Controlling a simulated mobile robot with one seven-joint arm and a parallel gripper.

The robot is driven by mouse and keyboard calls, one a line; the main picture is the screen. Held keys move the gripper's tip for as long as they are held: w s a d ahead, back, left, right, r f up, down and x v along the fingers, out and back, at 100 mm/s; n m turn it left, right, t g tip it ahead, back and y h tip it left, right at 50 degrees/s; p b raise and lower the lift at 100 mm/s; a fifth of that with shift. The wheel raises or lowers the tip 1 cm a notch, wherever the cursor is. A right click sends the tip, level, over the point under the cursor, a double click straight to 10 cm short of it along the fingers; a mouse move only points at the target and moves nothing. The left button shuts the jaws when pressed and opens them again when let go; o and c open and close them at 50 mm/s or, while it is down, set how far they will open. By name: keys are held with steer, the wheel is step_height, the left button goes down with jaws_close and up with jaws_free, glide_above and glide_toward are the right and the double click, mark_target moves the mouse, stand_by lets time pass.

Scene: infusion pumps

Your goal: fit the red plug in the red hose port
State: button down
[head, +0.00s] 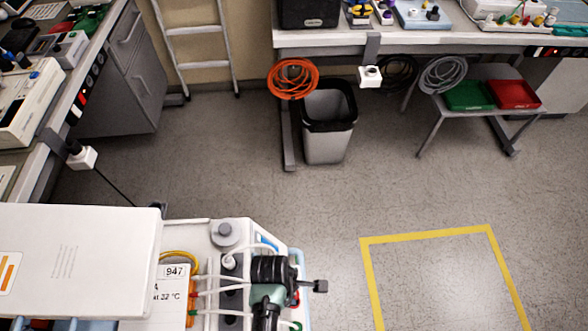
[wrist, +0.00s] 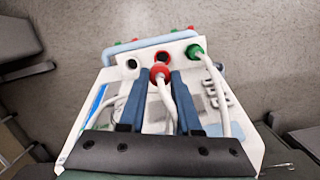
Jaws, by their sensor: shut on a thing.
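In the wrist view, my gripper (wrist: 158,82) has its two blue fingers shut on the red plug (wrist: 159,72), which has a white hose trailing back between the fingers. The red hose port (wrist: 163,56) is a dark hole with a red rim, just beyond the plug on the white housing. The hole shows open. The plug overlaps its near edge in the picture; whether they touch, I cannot tell. In the head view, my dark wrist is over the pump unit (head: 202,238) and hides the plug and port.
In the wrist view, a green plug (wrist: 194,50) with a white hose sits right of the red port, and an open white-rimmed port (wrist: 131,65) lies left. A light blue rail (wrist: 150,41) runs behind. The head view shows open floor with a yellow-taped square (head: 430,237).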

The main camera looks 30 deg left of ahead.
steer(key=shift+w+a+f+h+b, duration=0.1)
steer(key=shift+a+f+h+b, duration=0.1)
steer(key=shift+h+b, duration=0.1)
steer(key=b+x, duration=0.1)
steer(key=x, duration=0.1)
steer(key=b+x, duration=0.2)
steer(key=shift+s+a+f, duration=0.2)
steer(key=shift+s+f, duration=0.05)
steer(key=shift+f, duration=0.05)
steer(key=shift+b+x, duration=0.65)
steer(key=shift+x, duration=0.25)
steer(key=shift+s+a+f+b, duration=0.15)
steer(key=shift+f+b, duration=0.85)
steer(key=shift+f, duration=0.65)
steer(key=c, duration=0.5)
jaws_free()
steer(key=shift+r, duration=0.1)
steer(key=p+v, duration=0.1)
steer(key=v, duration=0.5)
steer(key=p+v, duration=0.2)
steer(key=v, duration=0.5)
steer(key=shift+w, duration=0.2)
